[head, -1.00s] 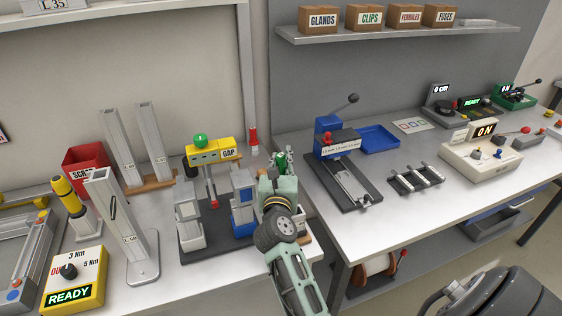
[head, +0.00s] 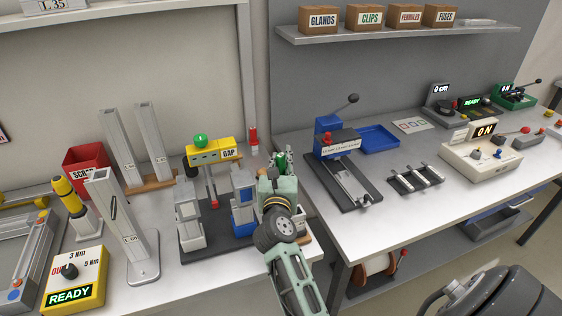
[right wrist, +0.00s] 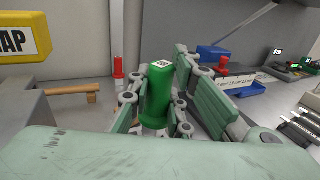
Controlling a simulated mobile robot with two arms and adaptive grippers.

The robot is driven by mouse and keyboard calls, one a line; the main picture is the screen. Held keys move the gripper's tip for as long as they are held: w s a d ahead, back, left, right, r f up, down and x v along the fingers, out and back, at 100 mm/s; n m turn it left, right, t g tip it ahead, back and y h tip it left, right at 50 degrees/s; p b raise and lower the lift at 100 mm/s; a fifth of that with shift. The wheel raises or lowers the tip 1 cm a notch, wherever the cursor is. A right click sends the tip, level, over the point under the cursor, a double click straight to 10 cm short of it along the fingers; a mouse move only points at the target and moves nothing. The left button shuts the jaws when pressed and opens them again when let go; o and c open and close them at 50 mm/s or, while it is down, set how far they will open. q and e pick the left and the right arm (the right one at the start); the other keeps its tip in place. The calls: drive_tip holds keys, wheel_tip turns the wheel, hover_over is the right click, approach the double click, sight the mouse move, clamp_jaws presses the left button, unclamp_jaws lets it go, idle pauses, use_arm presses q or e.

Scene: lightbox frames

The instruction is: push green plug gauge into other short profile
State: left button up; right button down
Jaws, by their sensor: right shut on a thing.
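The green plug gauge (right wrist: 157,95) stands upright between the fingers of my right gripper (right wrist: 160,100) in the right wrist view. In the head view my right gripper (head: 281,172) is shut on it, right of the gap fixture, and mostly hides the gauge (head: 280,161). Two short upright grey pieces stand on the fixture's dark base, one at the left (head: 190,215) and one with blue parts (head: 243,200) beside my gripper. I cannot tell which is the other short profile. The gauge's lower end is hidden. My left gripper is not in view.
A red plug (head: 253,139) stands behind my gripper. Tall grey profiles (head: 120,150) stand at the left. A blue press (head: 332,145) is on the right-hand table.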

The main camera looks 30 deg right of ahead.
use_arm(q)
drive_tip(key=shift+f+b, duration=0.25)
drive_tip(key=shift+b, duration=0.05)
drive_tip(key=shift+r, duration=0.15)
idle(0.3)
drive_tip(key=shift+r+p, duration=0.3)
drive_tip(key=shift+p, duration=0.15)
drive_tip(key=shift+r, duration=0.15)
idle(2.2)
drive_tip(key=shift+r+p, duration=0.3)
drive_tip(key=shift+p, duration=0.15)
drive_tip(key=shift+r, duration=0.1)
idle(2.2)
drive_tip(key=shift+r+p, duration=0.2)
drive_tip(key=shift+p, duration=0.1)
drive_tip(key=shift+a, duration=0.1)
